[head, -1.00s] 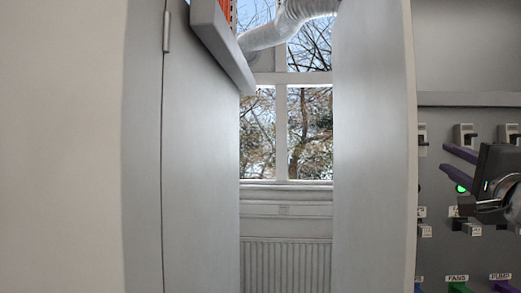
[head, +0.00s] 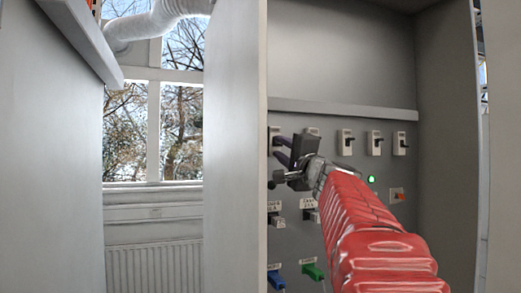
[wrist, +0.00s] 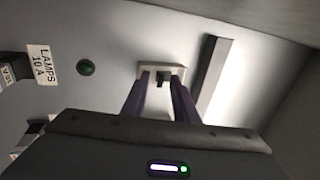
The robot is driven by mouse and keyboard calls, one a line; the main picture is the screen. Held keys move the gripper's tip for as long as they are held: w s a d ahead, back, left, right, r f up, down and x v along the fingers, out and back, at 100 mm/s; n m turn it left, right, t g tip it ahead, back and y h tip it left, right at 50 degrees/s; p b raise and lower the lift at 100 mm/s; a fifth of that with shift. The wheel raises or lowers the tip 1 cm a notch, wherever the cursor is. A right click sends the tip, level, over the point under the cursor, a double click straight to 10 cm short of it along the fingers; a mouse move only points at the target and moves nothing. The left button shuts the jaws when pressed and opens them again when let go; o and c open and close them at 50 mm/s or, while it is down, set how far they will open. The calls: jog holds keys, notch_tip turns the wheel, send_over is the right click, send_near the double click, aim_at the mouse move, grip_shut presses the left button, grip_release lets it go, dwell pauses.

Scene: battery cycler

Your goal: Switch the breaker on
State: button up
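A white breaker (wrist: 150,69) with a small black lever is on the grey panel, straight ahead of my gripper in the wrist view. My gripper (wrist: 158,76) is open. Its two purple fingers are apart, one toward each side of this breaker, with nothing held between them. I cannot tell whether the fingertips touch the panel. In the head view my gripper (head: 278,148) points at the upper breaker row from the right, and its dark body hides part of that row. Other white breakers (head: 346,141) with dark levers stand to its right.
A ledge (head: 345,108) runs above the breakers. A green lamp (head: 371,179) is lit; a dark green lamp (wrist: 86,68) is by the "LAMPS 10 A" label (wrist: 43,65). A grey cabinet wall (head: 235,150) bounds the left.

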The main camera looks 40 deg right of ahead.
aim_at(276, 142)
grip_shut()
jog(key=shift+d, duration=0.1)
dwell(0.3)
jog(key=shift+g, duration=0.3)
dwell(0.9)
jog(key=shift+s+r+g+y, duration=0.2)
jog(key=shift+r+g+y, duration=0.1)
jog(key=shift+r+g, duration=0.65)
dwell(1.0)
jog(key=shift+w+r+g+y, duration=0.1)
jog(key=shift+r+g+y, duration=0.2)
jog(key=shift+g, duration=0.85)
jog(key=shift+r+g+y, duration=0.25)
jog(key=shift+g+y, duration=0.05)
jog(key=shift+g, duration=0.8)
dwell(0.5)
